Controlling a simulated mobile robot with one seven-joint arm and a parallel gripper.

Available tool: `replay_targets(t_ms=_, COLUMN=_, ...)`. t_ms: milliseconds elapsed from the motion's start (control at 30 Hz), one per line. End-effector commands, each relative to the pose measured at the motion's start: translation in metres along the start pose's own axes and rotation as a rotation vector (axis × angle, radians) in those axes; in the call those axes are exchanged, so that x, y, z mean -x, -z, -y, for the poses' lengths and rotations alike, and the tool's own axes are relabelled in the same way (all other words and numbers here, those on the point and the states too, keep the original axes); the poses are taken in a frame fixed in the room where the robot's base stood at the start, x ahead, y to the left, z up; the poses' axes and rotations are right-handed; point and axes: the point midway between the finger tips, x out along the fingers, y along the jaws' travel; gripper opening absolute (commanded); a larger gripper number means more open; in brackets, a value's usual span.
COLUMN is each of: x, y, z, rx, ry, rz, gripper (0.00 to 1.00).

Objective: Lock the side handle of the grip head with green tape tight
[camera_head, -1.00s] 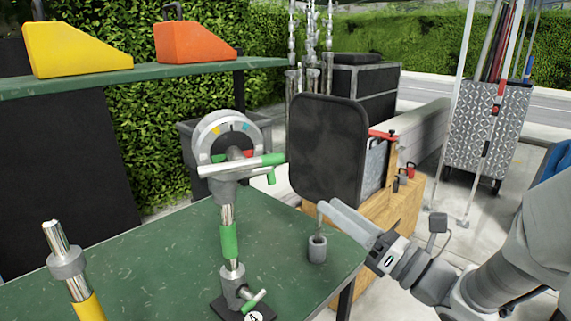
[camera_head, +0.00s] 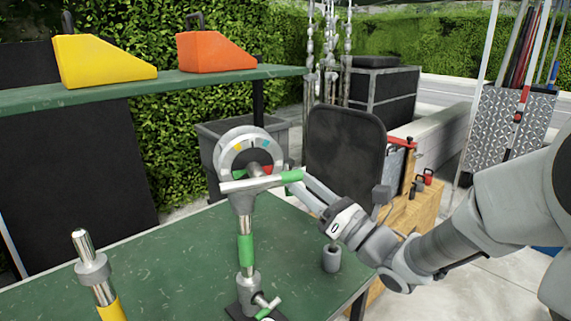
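The grip head (camera_head: 243,160) has a round grey face with a coloured dial. It stands upright on a metal post with a green tape band (camera_head: 246,250), above the green table. Its side handle (camera_head: 258,183) is a pale bar lying nearly level across the front, with green tape (camera_head: 291,176) at its right end. My gripper (camera_head: 298,184) reaches in from the right, its two fingers slightly apart, with the tips at the taped end of the handle. I cannot tell whether they touch it. The fingertips partly overlap the area behind the handle.
A lower clamp with a green-taped handle (camera_head: 268,308) sits at the post's base. A yellow-banded post (camera_head: 93,270) stands at left. A small grey cup (camera_head: 331,258) is near the table's right edge, below my arm. A dark panel (camera_head: 345,150) stands behind my gripper.

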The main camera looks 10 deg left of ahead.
Motion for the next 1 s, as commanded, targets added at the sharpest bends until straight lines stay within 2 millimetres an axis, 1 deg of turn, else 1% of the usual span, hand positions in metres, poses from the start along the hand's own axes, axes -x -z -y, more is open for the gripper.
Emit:
replay_targets(t_ms=33, x=-0.009, y=-0.001, z=-0.001, rx=-0.002, ry=-0.001, rz=0.000, gripper=0.50)
replay_targets(t_ms=100, x=-0.019, y=-0.001, z=-0.001, rx=-0.002, ry=-0.002, rz=0.000, gripper=0.50)
replay_targets(t_ms=233, x=-0.030, y=-0.001, z=0.000, rx=-0.001, ry=0.001, rz=0.001, gripper=0.50)
replay_targets(t_ms=367, x=-0.034, y=0.000, z=0.000, rx=-0.002, ry=0.001, rz=-0.001, gripper=0.50)
replay_targets(t_ms=567, x=-0.034, y=0.001, z=0.000, rx=-0.001, ry=0.001, rz=-0.001, gripper=0.50)
replay_targets(t_ms=600, x=-0.034, y=0.001, z=0.000, rx=-0.001, ry=0.001, rz=-0.001, gripper=0.48)
replay_targets(t_ms=867, x=-0.034, y=0.001, z=0.000, rx=-0.001, ry=0.001, rz=-0.001, gripper=0.02)
replay_targets(t_ms=900, x=-0.034, y=0.001, z=0.000, rx=-0.001, ry=0.001, rz=-0.001, gripper=0.00)
replay_targets(t_ms=1000, x=-0.034, y=0.001, z=0.000, rx=-0.001, ry=0.001, rz=-0.001, gripper=0.00)
